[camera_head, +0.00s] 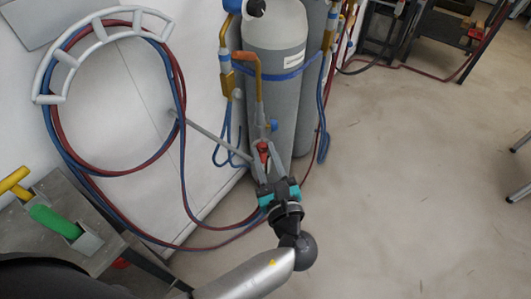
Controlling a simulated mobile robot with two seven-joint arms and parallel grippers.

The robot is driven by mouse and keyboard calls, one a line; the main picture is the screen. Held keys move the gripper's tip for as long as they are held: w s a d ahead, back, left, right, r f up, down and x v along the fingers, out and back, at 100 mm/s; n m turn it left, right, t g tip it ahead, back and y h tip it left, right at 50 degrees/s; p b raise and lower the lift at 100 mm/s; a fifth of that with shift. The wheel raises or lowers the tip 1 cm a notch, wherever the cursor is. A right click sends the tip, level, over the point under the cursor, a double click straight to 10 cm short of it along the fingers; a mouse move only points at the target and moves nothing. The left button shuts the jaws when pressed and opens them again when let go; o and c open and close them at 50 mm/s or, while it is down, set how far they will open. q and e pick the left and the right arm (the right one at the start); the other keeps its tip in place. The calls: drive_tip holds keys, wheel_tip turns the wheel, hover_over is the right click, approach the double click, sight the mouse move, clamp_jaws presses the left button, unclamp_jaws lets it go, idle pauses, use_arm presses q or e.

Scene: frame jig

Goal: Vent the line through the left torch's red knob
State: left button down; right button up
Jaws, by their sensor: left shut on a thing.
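The left torch (259,97) stands upright in front of the grey gas cylinder, with a bent copper-coloured head at its top. Its red knob (262,148) sits low on the torch body, with a blue knob (273,125) just above and to the right. My left gripper (262,157) reaches up from below, its two grey fingers on either side of the red knob. The fingers are shut on the knob and partly hide it. My right gripper is not in view.
Grey cylinders (275,38) with a blue strap stand behind the torch. Red and blue hoses (178,100) hang coiled on a wall rack (100,30) at left. A metal bench (82,205) with yellow and green handles is at lower left.

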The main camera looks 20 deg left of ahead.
use_arm(q)
drive_tip(key=n, duration=0.2)
drive_tip(key=shift+a+n, duration=0.1)
drive_tip(key=shift+n, duration=0.3)
drive_tip(key=n, duration=0.2)
drive_tip(key=shift+n+h, duration=0.3)
drive_tip(key=n+b, duration=0.1)
drive_tip(key=n, duration=0.4)
drive_tip(key=shift+s+a+h+b, duration=0.1)
drive_tip(key=shift+h+b, duration=0.2)
drive_tip(key=shift+b, duration=0.05)
drive_tip(key=c, duration=0.6)
unclamp_jaws()
